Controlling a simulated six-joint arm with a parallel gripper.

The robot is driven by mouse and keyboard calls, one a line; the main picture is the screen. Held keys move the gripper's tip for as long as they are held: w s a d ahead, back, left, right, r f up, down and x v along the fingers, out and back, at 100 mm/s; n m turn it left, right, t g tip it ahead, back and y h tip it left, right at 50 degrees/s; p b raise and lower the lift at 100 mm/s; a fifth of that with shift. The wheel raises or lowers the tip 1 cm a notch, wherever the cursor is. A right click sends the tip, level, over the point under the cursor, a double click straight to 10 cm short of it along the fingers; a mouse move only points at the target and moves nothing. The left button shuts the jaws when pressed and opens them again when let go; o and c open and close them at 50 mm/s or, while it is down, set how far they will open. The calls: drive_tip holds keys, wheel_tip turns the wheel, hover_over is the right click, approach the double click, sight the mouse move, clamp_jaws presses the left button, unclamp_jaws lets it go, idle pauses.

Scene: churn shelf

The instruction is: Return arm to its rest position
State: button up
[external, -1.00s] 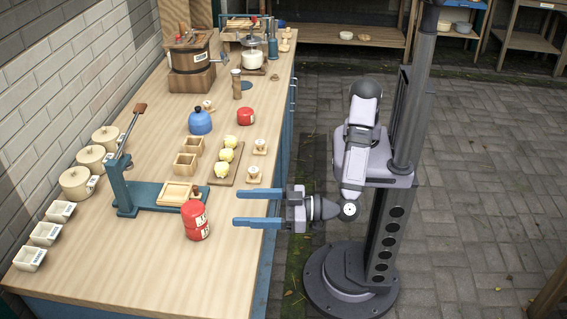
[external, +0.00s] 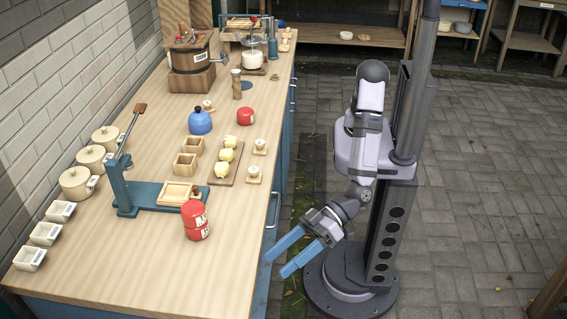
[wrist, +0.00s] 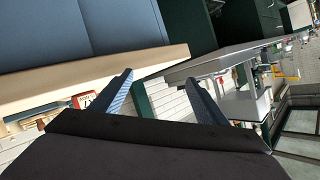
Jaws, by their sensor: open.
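My gripper (external: 278,258) hangs beside the table's front edge at the right, with its blue fingers pointing down and to the left. The fingers are apart and nothing is between them. In the wrist view my gripper (wrist: 158,80) also shows two spread, empty fingers, with the table edge and blue cabinet front beyond them in a tilted view. My arm is folded close to its dark column, over the paving.
The paving (external: 480,200) right of the column is open.

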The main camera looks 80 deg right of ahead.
drive_tip(key=s+d+f+g+h+p, duration=0.1)
drive_tip(key=s+d+f+g, duration=0.1)
drive_tip(key=s+f+g, duration=0.35)
drive_tip(key=s+d+f+g+p, duration=0.1)
drive_tip(key=s+f+g, duration=0.15)
drive_tip(key=s, duration=0.55)
drive_tip(key=w+d+g+h+b, duration=0.1)
drive_tip(key=w+d+h+b, duration=0.1)
drive_tip(key=w+d, duration=0.8)
drive_tip(key=w+d+g+h+b, duration=0.15)
drive_tip(key=w+d, duration=0.45)
drive_tip(key=d, duration=0.8)
drive_tip(key=s+d+m+h+b, duration=0.3)
drive_tip(key=d+h, duration=0.1)
drive_tip(key=d, duration=2.6)
wheel_tip(320, 180, up, 12)
drive_tip(key=p, duration=1.2)
drive_tip(key=shift+f, duration=0.1)
